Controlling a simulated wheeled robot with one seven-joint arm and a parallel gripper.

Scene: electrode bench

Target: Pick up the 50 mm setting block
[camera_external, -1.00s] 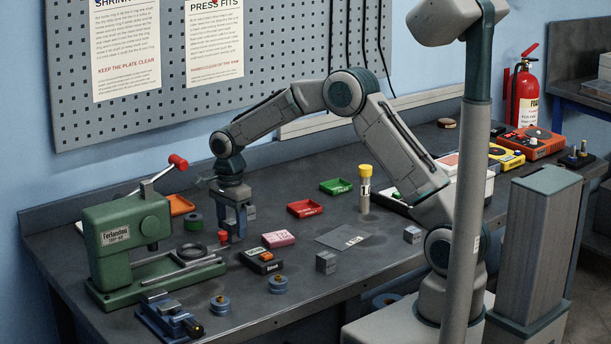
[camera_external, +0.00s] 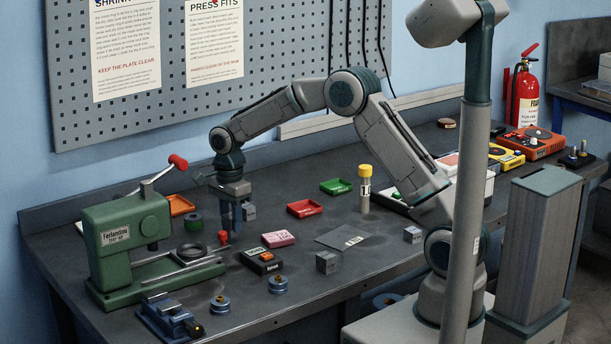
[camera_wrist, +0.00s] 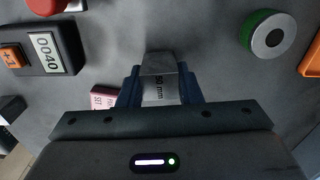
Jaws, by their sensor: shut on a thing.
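The 50 mm setting block (camera_wrist: 160,78) is a grey metal block with "50 mm" printed on it, between my blue fingers in the wrist view. In the external view a grey block (camera_external: 251,212) shows at the right side of my gripper (camera_external: 238,218), partly hidden by the fingers. My gripper (camera_wrist: 160,90) is shut on the block, with a finger against each side. Whether the block touches the bench or hangs just above it I cannot tell.
A black readout box (camera_external: 262,261), a pink box (camera_external: 278,239) and a red tray (camera_external: 304,208) lie close by. More grey blocks (camera_external: 326,262) (camera_external: 413,234) stand to the right.

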